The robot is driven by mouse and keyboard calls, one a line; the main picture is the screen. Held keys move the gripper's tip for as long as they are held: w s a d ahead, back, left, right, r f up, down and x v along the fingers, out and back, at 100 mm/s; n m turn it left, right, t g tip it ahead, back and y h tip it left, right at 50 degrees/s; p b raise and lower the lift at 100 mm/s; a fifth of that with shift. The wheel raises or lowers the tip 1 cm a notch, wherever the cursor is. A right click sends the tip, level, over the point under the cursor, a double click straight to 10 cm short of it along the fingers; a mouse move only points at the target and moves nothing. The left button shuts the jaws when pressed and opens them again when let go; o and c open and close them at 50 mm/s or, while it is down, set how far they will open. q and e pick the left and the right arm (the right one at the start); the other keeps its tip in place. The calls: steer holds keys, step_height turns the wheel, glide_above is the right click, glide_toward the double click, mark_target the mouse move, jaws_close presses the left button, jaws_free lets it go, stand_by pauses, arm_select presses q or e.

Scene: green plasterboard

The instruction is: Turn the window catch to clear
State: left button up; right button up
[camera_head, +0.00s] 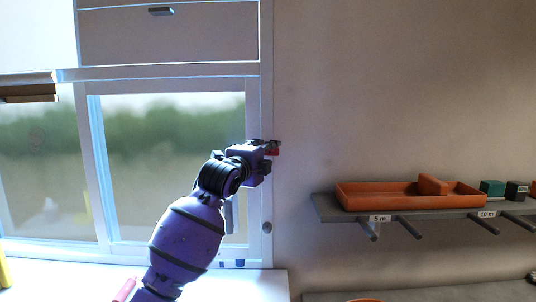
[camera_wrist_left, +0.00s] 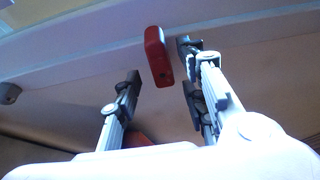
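The window catch is a small red handle (camera_wrist_left: 157,56) on the white window frame. In the head view only a bit of its red (camera_head: 273,151) shows at the frame's right edge, mostly hidden by my gripper. My left gripper (camera_head: 267,154) is at the catch. In the left wrist view its fingers (camera_wrist_left: 161,84) are spread, one on each side of the catch, with a visible gap on the left; the right finger is closer. I cannot tell whether that finger touches. My right gripper is not in view.
A grey wall shelf (camera_head: 325,209) at the right holds an orange tray (camera_head: 375,197) and small blocks, including a green one (camera_head: 492,187). The white sill (camera_head: 255,285) lies below the window. A round grey knob (camera_head: 267,227) sits low on the frame. Bare wall lies between window and shelf.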

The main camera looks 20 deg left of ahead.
arm_select(q)
steer(key=shift+w+a+r, duration=0.1)
steer(key=shift+w+r, duration=0.05)
steer(key=shift+w, duration=0.45)
jaws_close()
steer(key=shift+n+t, duration=0.3)
steer(key=shift+n, duration=0.5)
steer(key=n, duration=0.1)
steer(key=n+t, duration=0.1)
steer(key=n, duration=0.1)
steer(key=n+t+y, duration=0.1)
steer(key=n, duration=0.1)
steer(key=shift+f, duration=0.3)
steer(key=n+y, duration=0.1)
steer(key=n, duration=0.1)
steer(key=n+t+y, duration=0.1)
steer(key=n, duration=0.4)
steer(key=shift+w+d+f+y, duration=0.1)
steer(key=shift+d+y, duration=0.15)
steer(key=shift+y, duration=0.15)
steer(key=shift+n+t, duration=0.3)
